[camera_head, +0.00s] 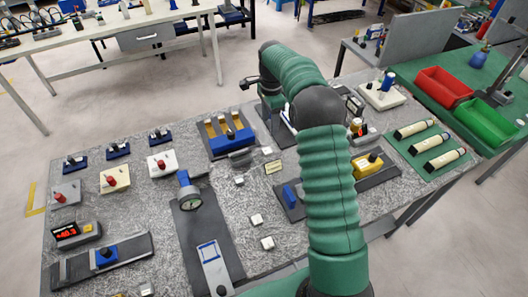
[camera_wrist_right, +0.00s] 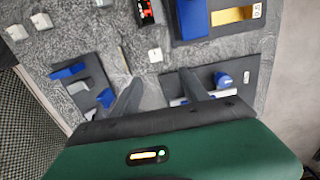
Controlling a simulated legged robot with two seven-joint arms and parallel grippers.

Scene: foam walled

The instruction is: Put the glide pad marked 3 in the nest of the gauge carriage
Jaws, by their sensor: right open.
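The dial gauge (camera_head: 190,202) stands over a long dark base at the front left in the head view. A pale carriage (camera_head: 212,268) with a blue square outline, which looks like its nest, lies on that base; the outline looks empty. Small white pads lie on the grey table, including one pad (camera_head: 256,220), another pad (camera_head: 267,243) and a third (camera_head: 239,181). Their marks are too small to read, so I cannot tell which is 3. My right gripper (camera_wrist_right: 158,82) is open and empty above the table's far side, partly hidden by my arm in the head view. My left gripper is out of view.
A blue fixture with yellow bars (camera_head: 228,135) and a yellow block (camera_head: 368,165) stand on the table. Red (camera_head: 443,86) and green (camera_head: 485,126) bins are at the right. Clamps and a red display box (camera_head: 72,235) fill the left side.

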